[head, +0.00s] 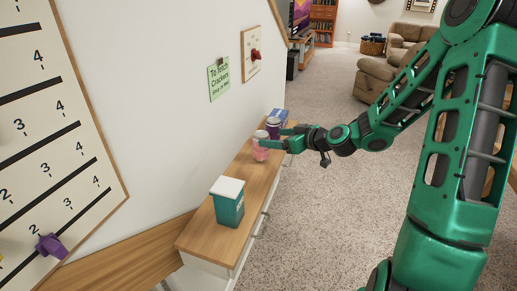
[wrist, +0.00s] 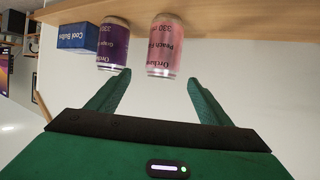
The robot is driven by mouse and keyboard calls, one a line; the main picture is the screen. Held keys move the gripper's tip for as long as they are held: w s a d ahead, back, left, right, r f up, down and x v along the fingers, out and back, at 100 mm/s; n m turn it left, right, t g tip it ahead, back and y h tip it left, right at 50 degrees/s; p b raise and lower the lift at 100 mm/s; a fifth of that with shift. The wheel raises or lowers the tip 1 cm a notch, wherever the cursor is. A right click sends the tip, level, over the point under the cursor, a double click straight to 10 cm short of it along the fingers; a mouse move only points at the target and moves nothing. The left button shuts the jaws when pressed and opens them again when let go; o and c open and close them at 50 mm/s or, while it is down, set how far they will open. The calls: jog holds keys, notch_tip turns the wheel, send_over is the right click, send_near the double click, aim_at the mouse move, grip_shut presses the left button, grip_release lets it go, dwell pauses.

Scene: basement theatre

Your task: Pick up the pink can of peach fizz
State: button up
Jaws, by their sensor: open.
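The pink can of peach fizz (head: 261,150) stands on the wooden top of a long, low cabinet against the wall. It also shows in the wrist view (wrist: 166,45), with its label upside down. My gripper (head: 274,138) is open and level beside the can, reaching in from the right. In the wrist view my gripper (wrist: 159,77) has the pink can ahead, lined up between its two fingertips. A purple can (head: 273,127) stands close beside the pink one and shows in the wrist view (wrist: 114,43) near the left fingertip.
A blue box (head: 281,116), marked Cool Bulbs in the wrist view (wrist: 77,36), stands beyond the purple can. A teal box with a white lid (head: 228,202) stands on the nearer part of the cabinet top (head: 200,232). The wall is close behind. Open carpet lies to the right.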

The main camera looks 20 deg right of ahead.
aim_at(267, 138)
jog(key=shift+x, duration=3.05)
jog(key=shift+s+f, duration=0.1)
jog(key=c, duration=1.4)
